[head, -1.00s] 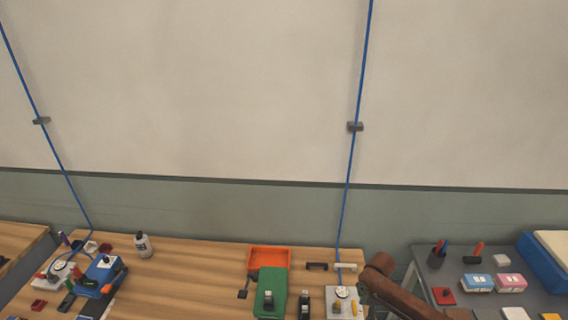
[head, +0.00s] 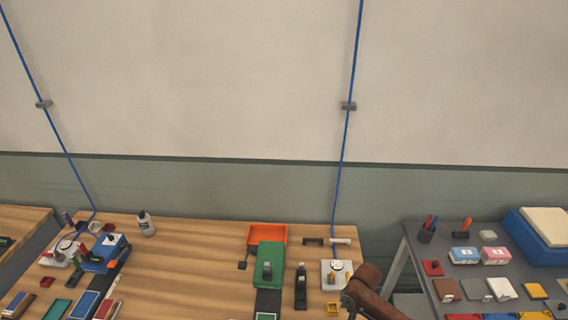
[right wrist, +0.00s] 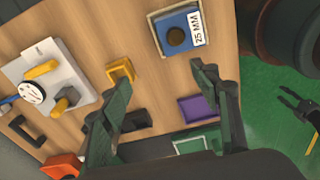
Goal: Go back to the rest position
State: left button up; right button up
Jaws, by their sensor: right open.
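My right gripper (right wrist: 159,77) is open in the right wrist view, its two dark green fingers spread over the wooden bench with nothing between them. A small yellow holder (right wrist: 120,72) and a blue block marked "25 MM" (right wrist: 180,30) lie beyond the fingertips. In the head view my brown right arm enters at the bottom, beside the bench's right end; its gripper is not clear there.
The wooden bench (head: 190,255) carries an orange tray (head: 267,234), a green device (head: 268,262) and a grey device (head: 334,276). A grey table (head: 412,262) at right holds small blocks and a blue box with a cream top (head: 540,228). A gap separates them.

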jog(key=s+a+f+m+t+y, duration=0.2)
jog(key=s+a+m, duration=0.25)
jog(key=s, duration=0.65)
jog(key=s+d+r+m+t+h, duration=0.1)
jog(key=s+d+r+m+h, duration=0.1)
jog(key=s+d+m, duration=0.55)
jog(key=s+d+r+m+h, duration=0.2)
jog(key=s+d+r+m, duration=0.15)
jog(key=s+d, duration=0.65)
notch_tip(320, 180, down, 35)
jog(key=a+g+b, duration=0.1)
jog(key=a+b, duration=0.1)
jog(key=b, duration=0.4)
pick_arm(q)
notch_tip(320, 180, down, 13)
jog(key=s+b, duration=0.1)
jog(key=b, duration=0.5)
jog(key=shift+s+b, duration=0.35)
pick_arm(e)
jog(key=s+f, duration=1)
jog(key=f, duration=0.3)
jog(key=s+f+g, duration=0.1)
jog(key=s+f, duration=1)
jog(key=f, duration=0.2)
jog(key=shift+d+f+y, duration=0.15)
jog(key=shift+f+y, duration=0.1)
jog(key=shift+y, duration=0.05)
